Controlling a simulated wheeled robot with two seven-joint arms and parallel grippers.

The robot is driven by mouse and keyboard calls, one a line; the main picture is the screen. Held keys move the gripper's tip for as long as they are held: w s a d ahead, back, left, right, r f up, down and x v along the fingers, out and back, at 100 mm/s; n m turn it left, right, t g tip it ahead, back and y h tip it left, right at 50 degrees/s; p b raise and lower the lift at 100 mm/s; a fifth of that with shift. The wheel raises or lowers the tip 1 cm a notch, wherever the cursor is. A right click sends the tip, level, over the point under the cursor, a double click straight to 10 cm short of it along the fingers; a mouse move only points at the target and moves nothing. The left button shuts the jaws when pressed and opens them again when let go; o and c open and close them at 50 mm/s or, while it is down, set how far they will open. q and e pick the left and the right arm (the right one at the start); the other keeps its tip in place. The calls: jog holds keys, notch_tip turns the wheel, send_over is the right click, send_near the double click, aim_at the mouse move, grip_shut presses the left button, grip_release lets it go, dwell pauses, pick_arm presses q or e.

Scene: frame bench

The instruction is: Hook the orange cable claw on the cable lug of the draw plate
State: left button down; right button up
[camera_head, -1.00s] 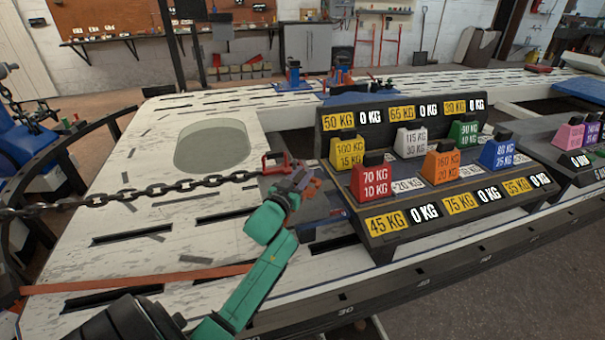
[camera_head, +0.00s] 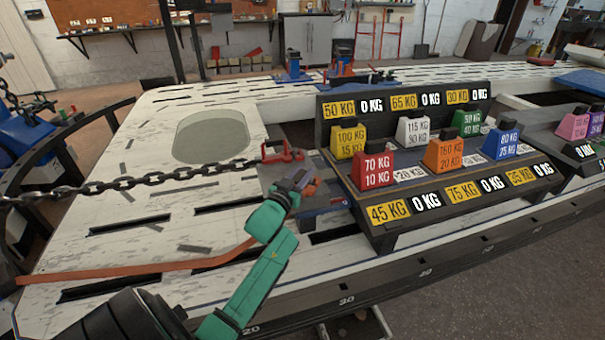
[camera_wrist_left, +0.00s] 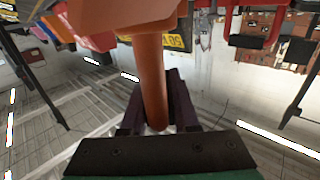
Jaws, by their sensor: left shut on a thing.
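My left gripper (camera_head: 296,183) is over the near edge of the grey draw plate (camera_head: 272,177), just in front of the red shackle (camera_head: 284,155) at the chain's end. In the left wrist view its dark fingers (camera_wrist_left: 157,110) are shut on the upright orange-brown stem of the cable claw (camera_wrist_left: 152,75). The claw's wider head fills the top of that view, and its tip is out of sight. In the head view the claw (camera_head: 309,190) shows only as a small orange patch. I cannot clearly make out the cable lug. My right gripper is not in view.
A dark chain (camera_head: 150,180) runs left from the shackle. An orange strap (camera_head: 140,270) crosses the white bench (camera_head: 90,235) and rises behind my arm. The weight rack (camera_head: 400,240), with several coloured blocks, stands close on the right. An oval opening (camera_head: 211,140) lies behind the chain.

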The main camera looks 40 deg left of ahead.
pick_arm(q)
jog(key=c, duration=0.6)
grip_release()
jog(key=shift+r, duration=0.15)
jog(key=shift+f, duration=0.2)
jog(key=shift+s+d, duration=0.1)
jog(key=shift+s, duration=0.35)
jog(key=p+v, duration=0.2)
jog(key=v, duration=1.1)
jog(key=shift+s+r, duration=0.15)
jog(key=shift+s, duration=0.2)
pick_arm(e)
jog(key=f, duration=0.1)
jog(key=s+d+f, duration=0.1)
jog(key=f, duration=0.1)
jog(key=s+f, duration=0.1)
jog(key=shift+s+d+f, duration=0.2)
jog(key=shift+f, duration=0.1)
